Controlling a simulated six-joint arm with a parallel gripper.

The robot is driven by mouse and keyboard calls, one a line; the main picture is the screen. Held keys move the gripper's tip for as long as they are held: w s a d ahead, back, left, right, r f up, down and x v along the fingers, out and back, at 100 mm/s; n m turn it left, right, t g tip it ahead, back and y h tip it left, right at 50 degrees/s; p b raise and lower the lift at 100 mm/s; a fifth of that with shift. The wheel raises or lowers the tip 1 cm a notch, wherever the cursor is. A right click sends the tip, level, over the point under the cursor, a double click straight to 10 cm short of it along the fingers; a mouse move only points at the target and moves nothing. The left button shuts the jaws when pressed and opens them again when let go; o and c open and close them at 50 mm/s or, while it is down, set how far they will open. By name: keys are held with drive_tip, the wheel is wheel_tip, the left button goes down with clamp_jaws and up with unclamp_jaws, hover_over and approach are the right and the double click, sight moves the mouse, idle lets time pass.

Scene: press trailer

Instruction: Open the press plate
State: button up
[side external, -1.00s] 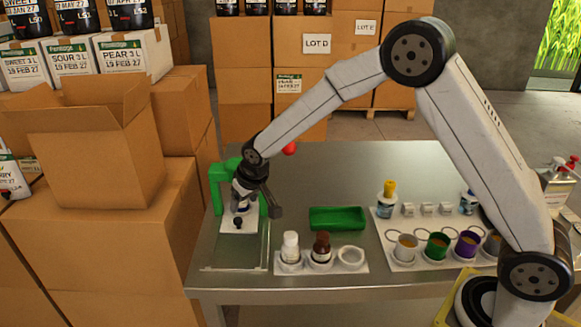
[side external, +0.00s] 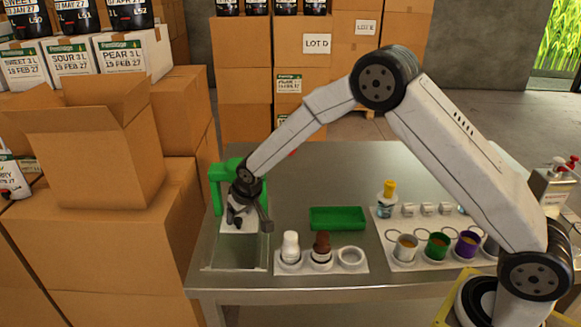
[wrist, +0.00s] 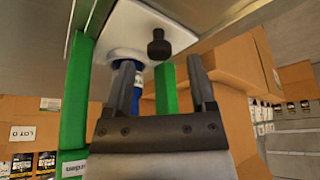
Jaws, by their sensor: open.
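The press has a green frame (side external: 215,188) at the table's left end. Its white plate (side external: 229,226) lies at the front of the frame, and the plate also shows in the wrist view (wrist: 123,28). A black knob (wrist: 158,46) stands on the plate near its edge. My gripper (side external: 236,214) is over the plate in the side view. In the wrist view my gripper (wrist: 160,66) has its two fingers apart, with the knob appearing between and just beyond the tips. I see no contact with the knob. In the side view the gripper hides the knob.
A green tray (side external: 337,218) and a white holder (side external: 293,268) with a white bottle and a brown bottle stand right of the press. A rack with several cups (side external: 437,246) is farther right. Stacked cardboard boxes (side external: 110,235) stand close on the left.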

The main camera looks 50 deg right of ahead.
drive_tip(key=shift+x, duration=1)
clamp_jaws()
drive_tip(key=shift+r, duration=0.1)
idle(0.8)
